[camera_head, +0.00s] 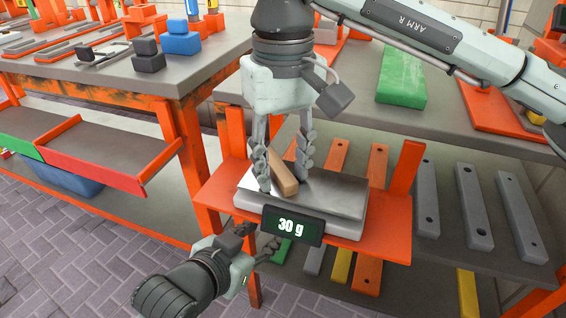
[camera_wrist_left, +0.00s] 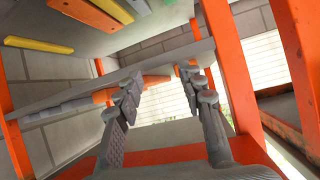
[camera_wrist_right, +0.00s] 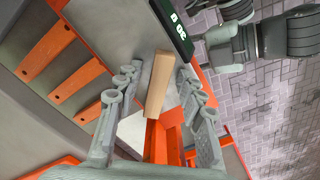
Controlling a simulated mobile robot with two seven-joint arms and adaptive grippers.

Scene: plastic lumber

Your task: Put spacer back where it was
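The spacer appears to be the tan wooden block (camera_head: 282,174) on the metal plate of the scale (camera_head: 335,192). The scale's display (camera_head: 293,225) reads 30 g. My right gripper (camera_head: 283,172) points down over the scale, with its open fingers on either side of the block. The right wrist view shows the block (camera_wrist_right: 159,84) between the fingers (camera_wrist_right: 160,92), with gaps visible on both sides. My left gripper (camera_head: 269,246) is low, below and left of the display. Its fingers are apart and empty in the left wrist view (camera_wrist_left: 160,85).
The scale stands on an orange shelf (camera_head: 388,214) with an upright post (camera_head: 406,167) at its right. Grey and orange bars (camera_head: 474,208) lie on the lower shelf to the right. A green block (camera_head: 402,76) lies on the upper bench. A workbench (camera_head: 185,75) stands at left.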

